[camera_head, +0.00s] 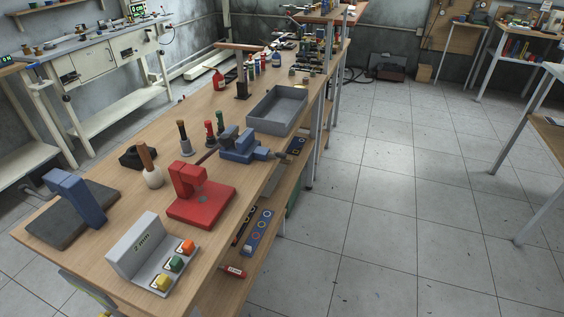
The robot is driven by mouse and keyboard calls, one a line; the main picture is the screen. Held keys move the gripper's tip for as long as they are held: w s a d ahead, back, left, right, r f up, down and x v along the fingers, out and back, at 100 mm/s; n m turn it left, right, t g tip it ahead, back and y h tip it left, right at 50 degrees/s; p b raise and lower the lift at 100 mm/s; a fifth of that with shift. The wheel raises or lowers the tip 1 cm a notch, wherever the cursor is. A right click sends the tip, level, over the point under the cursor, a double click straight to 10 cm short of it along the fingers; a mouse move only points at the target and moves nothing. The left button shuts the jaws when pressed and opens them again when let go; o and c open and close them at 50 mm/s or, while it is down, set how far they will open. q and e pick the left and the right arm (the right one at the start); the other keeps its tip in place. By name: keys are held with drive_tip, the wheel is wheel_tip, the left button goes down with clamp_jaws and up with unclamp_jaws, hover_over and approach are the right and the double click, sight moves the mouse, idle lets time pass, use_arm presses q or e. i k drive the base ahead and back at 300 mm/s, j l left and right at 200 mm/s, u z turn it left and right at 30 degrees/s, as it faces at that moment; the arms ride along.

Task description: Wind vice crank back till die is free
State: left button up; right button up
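A blue vice (240,147) stands on the wooden workbench (130,238), near its right edge and about midway along it. A dark bar (207,156) sticks out from its left side, and a short grey-blue part (263,154) extends from its right side toward the bench edge. I cannot tell which part is the crank. The jaws are too small to read, and I cannot make out a die between them. Neither of my grippers is in view.
A grey tray (277,111) lies behind the vice. A red press (193,194) stands in front of it, with a grey button panel (150,252) nearer. Wooden- and red-handled tools stand left of the vice. A blue clamp-like block (76,197) is at far left. Tiled floor is open right.

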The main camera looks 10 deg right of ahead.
sight(277, 155)
drive_tip(key=i+l+z, duration=0.1)
drive_tip(key=i+l, duration=0.25)
drive_tip(key=i+l+z, duration=0.15)
drive_tip(key=i+l, duration=0.15)
drive_tip(key=i, duration=0.2)
